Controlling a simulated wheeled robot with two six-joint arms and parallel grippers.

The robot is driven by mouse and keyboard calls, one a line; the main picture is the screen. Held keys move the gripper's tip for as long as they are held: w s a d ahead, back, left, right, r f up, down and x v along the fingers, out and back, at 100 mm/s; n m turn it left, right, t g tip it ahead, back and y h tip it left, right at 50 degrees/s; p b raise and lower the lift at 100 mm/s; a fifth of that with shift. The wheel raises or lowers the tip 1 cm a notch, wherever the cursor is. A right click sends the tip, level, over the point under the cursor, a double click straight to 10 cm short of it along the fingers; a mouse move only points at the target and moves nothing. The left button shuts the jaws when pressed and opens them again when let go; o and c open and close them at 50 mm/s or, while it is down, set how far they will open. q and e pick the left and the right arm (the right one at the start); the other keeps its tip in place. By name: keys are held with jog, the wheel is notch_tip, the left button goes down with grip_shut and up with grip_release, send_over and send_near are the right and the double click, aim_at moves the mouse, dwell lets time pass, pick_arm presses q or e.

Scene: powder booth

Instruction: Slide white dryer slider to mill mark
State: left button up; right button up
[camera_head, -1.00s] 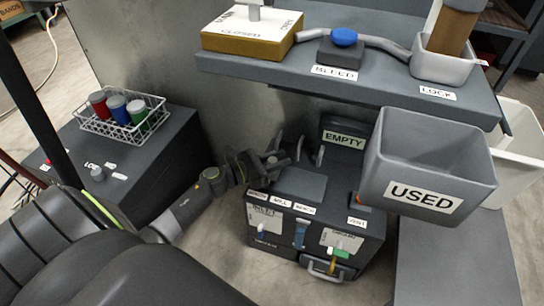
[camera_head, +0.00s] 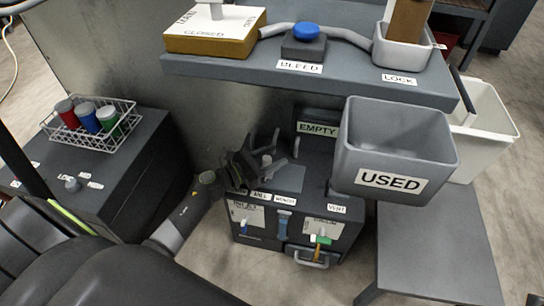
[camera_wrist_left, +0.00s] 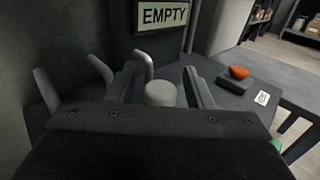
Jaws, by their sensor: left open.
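A pale, short round knob (camera_wrist_left: 160,93), which looks like the white slider, stands between my left gripper's fingers (camera_wrist_left: 160,80) in the left wrist view. The gripper is open, with a finger on each side and apparent gaps. In the head view the left gripper (camera_head: 268,163) is over the back left of the dark cabinet (camera_head: 345,205), and the knob (camera_head: 267,160) shows small between its fingers. The MILL label (camera_head: 261,196) and BENCH label (camera_head: 285,200) sit along the cabinet's front top edge. The slider's track is hidden. My right gripper is not in view.
An upright EMPTY sign (camera_head: 318,129) and grey prongs (camera_wrist_left: 100,68) stand behind the knob. The grey USED bin (camera_head: 400,140) overhangs the cabinet's right side. A shelf (camera_head: 250,72) runs above. An orange button (camera_wrist_left: 238,73) sits at right in the wrist view.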

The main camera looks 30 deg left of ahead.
pick_arm(q)
jog(key=v, duration=1.7)
jog(key=shift+s+a+p, duration=0.15)
jog(key=shift+a+p, duration=0.05)
jog(key=shift+p, duration=0.15)
